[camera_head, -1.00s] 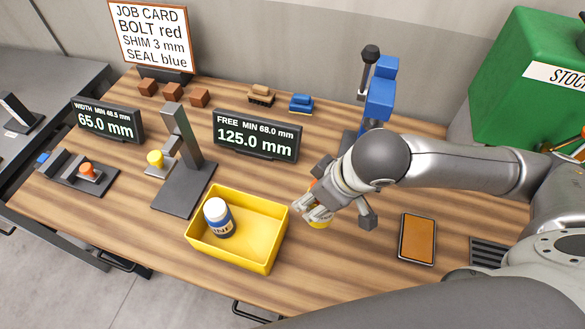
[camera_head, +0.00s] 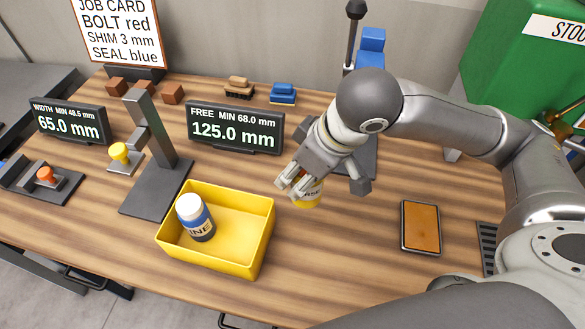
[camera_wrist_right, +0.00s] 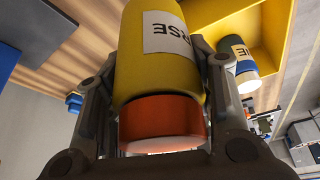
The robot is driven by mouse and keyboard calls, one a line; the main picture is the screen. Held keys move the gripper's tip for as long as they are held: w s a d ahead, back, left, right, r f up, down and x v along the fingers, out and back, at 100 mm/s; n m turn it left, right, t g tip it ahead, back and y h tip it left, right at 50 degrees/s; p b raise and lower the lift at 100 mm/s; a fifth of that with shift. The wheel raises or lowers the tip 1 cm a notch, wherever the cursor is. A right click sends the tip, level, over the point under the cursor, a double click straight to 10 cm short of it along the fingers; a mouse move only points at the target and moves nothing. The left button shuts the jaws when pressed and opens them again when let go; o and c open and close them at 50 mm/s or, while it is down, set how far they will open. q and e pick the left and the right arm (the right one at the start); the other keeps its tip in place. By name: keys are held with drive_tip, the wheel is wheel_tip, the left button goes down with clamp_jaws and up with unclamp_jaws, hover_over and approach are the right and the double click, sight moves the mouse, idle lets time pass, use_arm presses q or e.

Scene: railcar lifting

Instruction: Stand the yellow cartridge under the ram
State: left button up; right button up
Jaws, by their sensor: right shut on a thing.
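The yellow cartridge (camera_wrist_right: 160,75) has an orange end and a white label reading "RSE", seen upside down in the right wrist view. My right gripper (camera_head: 300,184) is shut around it, with a finger on each side. In the head view only a small yellow part of the cartridge (camera_head: 309,194) shows below the fingers. The blue press (camera_head: 370,50) with a black lever stands behind my right arm. Its ram is hidden by the arm, and the cartridge is in front of it, to the left. My left gripper is not in view.
A yellow tray (camera_head: 258,238) holding a white-capped blue bottle (camera_head: 195,218) is left of the gripper. A grey stand (camera_head: 155,130), a "125.0 mm" display (camera_head: 235,127) and small blocks lie farther left and back. An orange-faced tablet (camera_head: 420,228) lies right. Bare wood lies between tray and tablet.

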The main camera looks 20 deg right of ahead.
drive_tip(key=w, duration=0.1)
drive_tip(key=w+d+f, duration=0.1)
drive_tip(key=w, duration=0.1)
drive_tip(key=w+f, duration=0.1)
drive_tip(key=w, duration=0.1)
drive_tip(key=shift+w+d+p, duration=0.1)
drive_tip(key=shift+d+p, duration=0.05)
drive_tip(key=shift+p, duration=0.25)
drive_tip(key=w+f, duration=0.1)
drive_tip(key=f, duration=0.2)
drive_tip(key=w+f+p, duration=0.1)
drive_tip(key=w+f, duration=0.1)
drive_tip(key=w+d+f, duration=0.1)
drive_tip(key=w+f, duration=0.1)
drive_tip(key=f, duration=0.1)
drive_tip(key=shift+w+d+f+p, duration=0.1)
drive_tip(key=shift+w+f+p, duration=0.1)
drive_tip(key=shift+f+p, duration=0.15)
drive_tip(key=shift+f, duration=0.4)
drive_tip(key=shift+f, duration=0.1)
drive_tip(key=o, duration=1.2)
drive_tip(key=shift+c, duration=0.2)
